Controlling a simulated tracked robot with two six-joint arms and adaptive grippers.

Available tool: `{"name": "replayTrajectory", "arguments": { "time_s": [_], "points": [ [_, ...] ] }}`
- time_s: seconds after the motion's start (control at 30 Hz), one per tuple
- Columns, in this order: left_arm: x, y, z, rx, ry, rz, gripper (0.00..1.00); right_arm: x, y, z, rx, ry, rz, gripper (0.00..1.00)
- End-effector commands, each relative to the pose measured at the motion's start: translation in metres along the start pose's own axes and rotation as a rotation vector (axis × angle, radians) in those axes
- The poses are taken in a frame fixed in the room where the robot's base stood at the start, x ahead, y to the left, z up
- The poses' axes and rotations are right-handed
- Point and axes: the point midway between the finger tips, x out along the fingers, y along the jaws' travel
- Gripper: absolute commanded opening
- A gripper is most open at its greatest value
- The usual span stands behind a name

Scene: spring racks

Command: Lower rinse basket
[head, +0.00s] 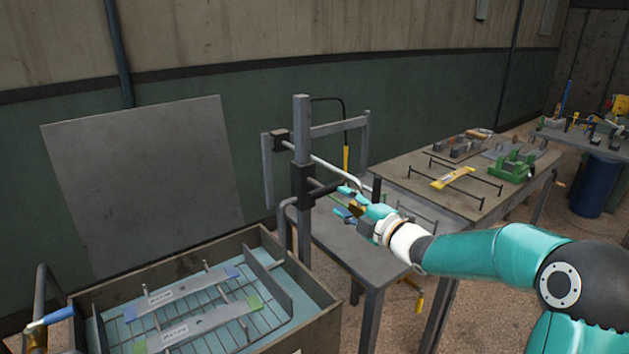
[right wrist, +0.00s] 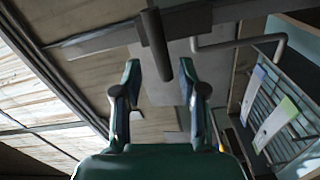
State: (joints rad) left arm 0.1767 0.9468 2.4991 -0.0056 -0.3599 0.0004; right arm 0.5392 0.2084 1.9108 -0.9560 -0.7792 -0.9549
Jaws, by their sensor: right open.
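The rinse basket (head: 205,300) is a wire rack carrying two grey bars with blue and green ends. It shows within the outline of the open tank (head: 318,290); I cannot tell its exact height over the bottom. A grey upright post (head: 302,130) stands behind the tank, with a dark sliding block (head: 303,185) and a bent pipe arm. A dark handle (right wrist: 157,45) sticks out from the post side. My right gripper (head: 343,202) is open beside it. In the right wrist view the handle's end lies between the fingertips, with gaps both sides. The left gripper is out of view.
A grey panel (head: 145,180) stands behind the tank. A grey bench (head: 345,250) is under my right gripper, and a longer table (head: 430,195) with a yellow bar and green fixture lies beyond. A blue-handled pipe (head: 50,320) is at the lower left.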

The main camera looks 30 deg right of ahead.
Motion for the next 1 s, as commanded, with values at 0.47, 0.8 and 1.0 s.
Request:
{"name": "replayTrajectory", "arguments": {
  "time_s": [0.47, 0.8, 1.0],
  "points": [
    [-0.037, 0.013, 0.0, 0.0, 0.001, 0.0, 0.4, 0.095, 0.001, -0.002, 0.003, 0.003, -0.002, 0.41],
    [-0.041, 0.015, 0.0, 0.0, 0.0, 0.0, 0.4, 0.112, -0.001, -0.002, 0.003, 0.003, -0.002, 0.41],
    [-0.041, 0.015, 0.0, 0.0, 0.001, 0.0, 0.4, 0.112, -0.001, -0.002, 0.003, 0.003, -0.002, 0.36]
  ]
}}
